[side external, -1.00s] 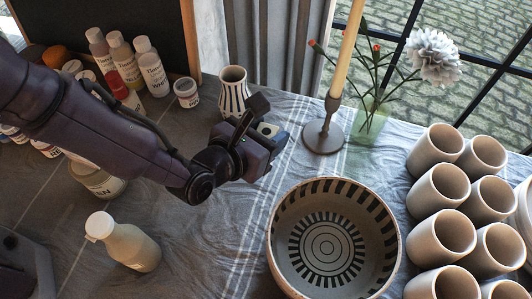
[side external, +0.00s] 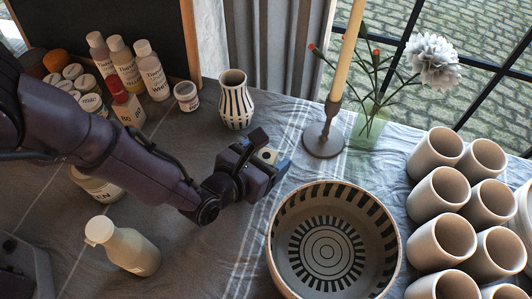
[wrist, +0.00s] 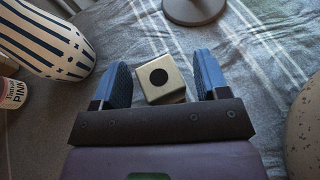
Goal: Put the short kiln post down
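The short kiln post (wrist: 174,91) is a small beige square block with a dark round hole in its top face. In the wrist view it stands between my two blue fingertips, slightly turned, with a gap on each side. My gripper (wrist: 162,80) is open around it. In the side view my gripper (side external: 262,160) is low over the cloth, between the striped vase and the bowl, and the post's pale top (side external: 267,155) shows at its fingers. The post's base is hidden there, but it appears to stand on the cloth.
A striped vase (side external: 235,102) stands close behind my gripper, and a candlestick (side external: 323,138) behind to the right. A large striped bowl (side external: 392,240) is close at the front right. Several clay cups (side external: 440,190) fill the right. Paint bottles (side external: 150,72) stand at back left.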

